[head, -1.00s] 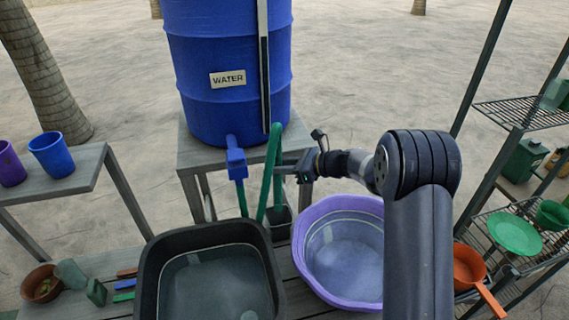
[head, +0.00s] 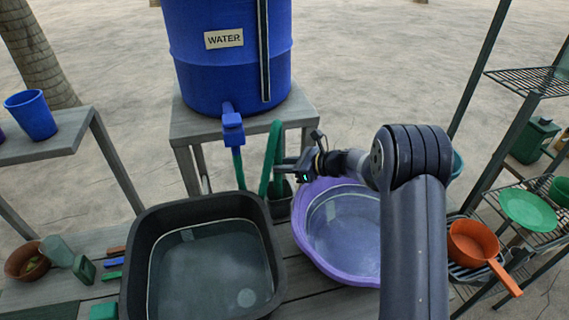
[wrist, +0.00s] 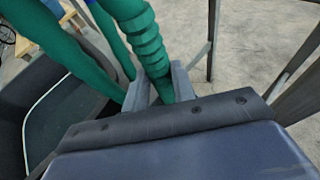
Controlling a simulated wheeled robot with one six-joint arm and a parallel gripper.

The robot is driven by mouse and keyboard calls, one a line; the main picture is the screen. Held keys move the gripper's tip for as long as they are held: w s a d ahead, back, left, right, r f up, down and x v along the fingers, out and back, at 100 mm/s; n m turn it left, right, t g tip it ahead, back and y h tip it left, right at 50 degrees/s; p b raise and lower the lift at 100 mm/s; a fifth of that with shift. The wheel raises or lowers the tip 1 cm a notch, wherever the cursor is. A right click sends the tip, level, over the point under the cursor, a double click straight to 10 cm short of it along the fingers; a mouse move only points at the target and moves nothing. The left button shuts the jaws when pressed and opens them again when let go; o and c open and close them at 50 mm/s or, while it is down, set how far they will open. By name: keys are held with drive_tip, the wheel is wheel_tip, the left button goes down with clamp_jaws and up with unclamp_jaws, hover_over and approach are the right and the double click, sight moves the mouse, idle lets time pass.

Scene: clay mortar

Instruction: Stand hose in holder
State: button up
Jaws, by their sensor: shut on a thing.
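The green hose (head: 270,160) hangs from the blue tap (head: 232,128) of the water barrel and loops beside it. My gripper (head: 284,180) is shut on the hose near its ribbed part, which shows in the wrist view (wrist: 150,45). A dark, cup-like holder (head: 281,207) stands just below my gripper, between the two basins. The hose's lower end is hidden, so I cannot tell whether it is inside the holder.
A black basin of water (head: 140,262) stands on the bench at front left. A purple basin (head: 312,250) stands to the right. The blue barrel (head: 230,70) is behind on a grey stand. An orange pan (head: 473,243) is at the right by a wire rack.

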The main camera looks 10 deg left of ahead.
drive_tip(key=shift+f, duration=0.4)
drive_tip(key=o, duration=1)
drive_tip(key=shift+o, duration=0.5)
drive_tip(key=o, duration=0.7)
drive_tip(key=shift+o, duration=0.2)
drive_tip(key=shift+d, duration=0.1)
drive_tip(key=r+p+v, duration=0.1)
drive_tip(key=p+v, duration=0.1)
drive_tip(key=v, duration=0.7)
drive_tip(key=shift+r+p, duration=0.4)
drive_tip(key=shift+r, duration=0.05)
